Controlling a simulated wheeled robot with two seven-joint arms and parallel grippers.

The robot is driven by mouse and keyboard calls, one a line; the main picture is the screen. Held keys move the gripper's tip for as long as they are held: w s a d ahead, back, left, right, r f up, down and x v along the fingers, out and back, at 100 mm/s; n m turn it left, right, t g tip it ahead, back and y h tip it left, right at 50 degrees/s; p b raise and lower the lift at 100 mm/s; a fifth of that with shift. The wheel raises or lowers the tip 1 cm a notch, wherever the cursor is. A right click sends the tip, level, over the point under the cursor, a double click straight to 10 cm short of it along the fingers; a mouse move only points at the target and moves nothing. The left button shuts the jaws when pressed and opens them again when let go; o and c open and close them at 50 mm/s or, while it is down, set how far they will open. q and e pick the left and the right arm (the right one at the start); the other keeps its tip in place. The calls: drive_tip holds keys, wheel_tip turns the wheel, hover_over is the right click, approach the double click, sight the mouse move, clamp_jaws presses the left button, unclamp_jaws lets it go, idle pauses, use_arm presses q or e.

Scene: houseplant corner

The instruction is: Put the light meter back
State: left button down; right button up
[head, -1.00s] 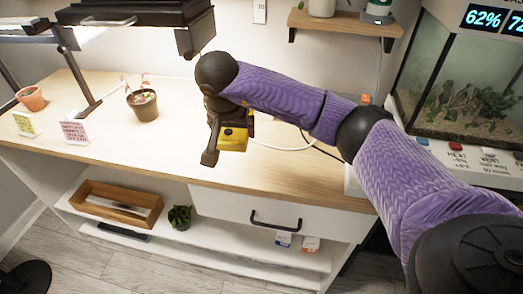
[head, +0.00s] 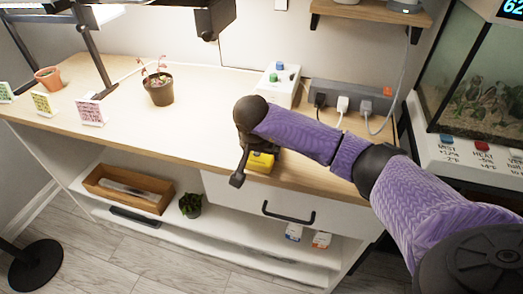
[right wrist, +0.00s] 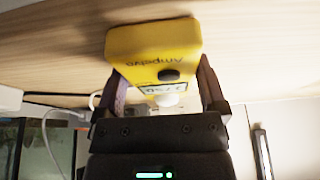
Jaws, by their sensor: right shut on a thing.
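The light meter is a yellow box with a small display and a white dome, held in my right gripper (right wrist: 161,98). In the right wrist view the meter's yellow body (right wrist: 152,40) sits between the two fingers, with its lettering and display facing the camera. In the head view my right gripper (head: 250,166) is over the front edge of the wooden bench top (head: 215,125), with the yellow meter (head: 262,161) partly hidden by the gripper. Whether the meter touches the bench is hard to tell. My left gripper is not in view.
A white box with coloured knobs (head: 276,83) and a grey power strip (head: 350,98) with plugs stand behind my right arm. A potted seedling (head: 158,88) and small cards (head: 91,112) are at the left. A drawer (head: 285,195) is below the front edge.

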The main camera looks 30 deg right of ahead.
drive_tip(key=o, duration=1.2)
drive_tip(key=shift+r+p, duration=0.3)
drive_tip(key=shift+r, duration=0.1)
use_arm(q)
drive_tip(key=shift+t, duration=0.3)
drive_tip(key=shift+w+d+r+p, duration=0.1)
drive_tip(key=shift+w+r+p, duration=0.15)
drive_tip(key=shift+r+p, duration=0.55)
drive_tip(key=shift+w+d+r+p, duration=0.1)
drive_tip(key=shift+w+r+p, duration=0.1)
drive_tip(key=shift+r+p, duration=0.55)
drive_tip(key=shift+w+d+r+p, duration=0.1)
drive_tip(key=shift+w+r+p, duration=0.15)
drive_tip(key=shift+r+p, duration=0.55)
use_arm(e)
drive_tip(key=v, duration=1.1)
drive_tip(key=shift+r, duration=0.2)
